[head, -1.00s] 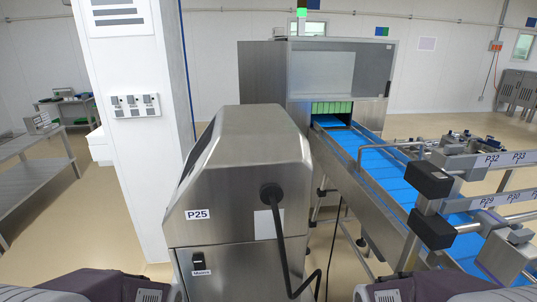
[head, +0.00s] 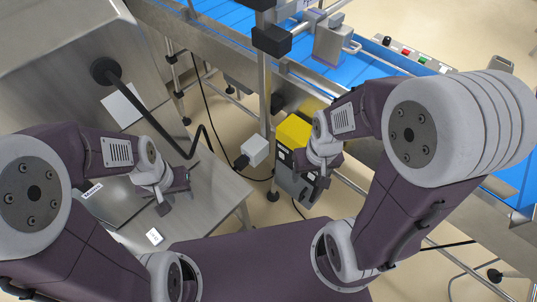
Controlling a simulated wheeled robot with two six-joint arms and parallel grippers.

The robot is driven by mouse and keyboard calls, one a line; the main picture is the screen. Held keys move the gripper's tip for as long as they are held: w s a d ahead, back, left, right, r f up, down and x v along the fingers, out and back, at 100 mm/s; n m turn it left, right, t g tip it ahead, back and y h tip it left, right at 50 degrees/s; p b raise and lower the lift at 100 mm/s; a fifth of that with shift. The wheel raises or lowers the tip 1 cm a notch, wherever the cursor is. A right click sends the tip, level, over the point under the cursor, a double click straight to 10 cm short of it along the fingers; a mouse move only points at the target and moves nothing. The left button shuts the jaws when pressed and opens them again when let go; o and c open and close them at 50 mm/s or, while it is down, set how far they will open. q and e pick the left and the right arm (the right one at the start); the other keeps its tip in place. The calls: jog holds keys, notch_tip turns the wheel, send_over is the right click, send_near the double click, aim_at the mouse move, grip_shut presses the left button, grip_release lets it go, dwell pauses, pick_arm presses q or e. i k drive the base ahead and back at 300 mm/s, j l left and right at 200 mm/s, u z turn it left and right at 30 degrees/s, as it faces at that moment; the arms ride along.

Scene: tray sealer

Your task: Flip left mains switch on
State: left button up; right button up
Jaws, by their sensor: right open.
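The steel cabinet's "Mains" label (head: 92,191) shows at the lower left in the head view, beside my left arm. The switch itself cannot be made out now; my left arm covers part of that area. My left gripper (head: 174,194) hangs over the steel surface, right of the label, and looks open and empty. My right gripper (head: 303,180) is open, in front of a yellow and grey box (head: 293,131), apart from the cabinet.
A blue conveyor (head: 370,85) crosses the upper right. A vertical post (head: 265,95) with black blocks stands in the middle. A small white label (head: 155,236) lies on the steel surface.

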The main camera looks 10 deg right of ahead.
aim_at(87, 186)
jog(key=k+j+u, duration=0.25)
jog(key=j, duration=0.4)
jog(key=k+j+u, duration=0.1)
jog(key=j, duration=0.25)
jog(key=k+j+u, duration=0.25)
jog(key=j, duration=0.5)
jog(key=k+j+u, duration=0.15)
jog(key=j, duration=0.25)
jog(key=k, duration=0.05)
